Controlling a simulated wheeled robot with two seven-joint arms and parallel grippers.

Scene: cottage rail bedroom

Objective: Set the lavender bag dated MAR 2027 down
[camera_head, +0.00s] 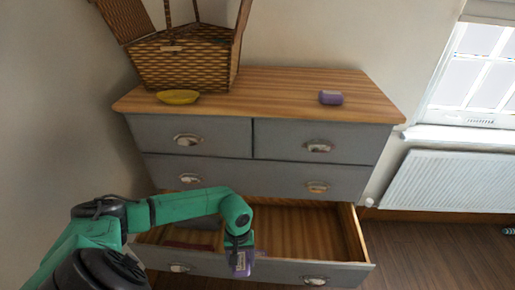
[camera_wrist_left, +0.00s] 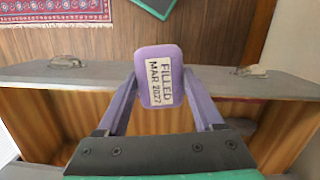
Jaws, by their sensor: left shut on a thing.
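My left gripper (camera_head: 240,247) is shut on a purple lavender bag (camera_head: 241,265). In the left wrist view the bag (camera_wrist_left: 160,62) sits between the fingertips (camera_wrist_left: 160,88), and its label reads FILLED MAR 2027. The bag is held up near the front panel of the open bottom drawer (camera_head: 345,272). A second purple bag (camera_head: 331,98) lies on the right part of the dresser top (camera_head: 270,90); I cannot read its label here. My right gripper is not in view.
A patterned rug (camera_wrist_left: 55,10) lies on the floor.

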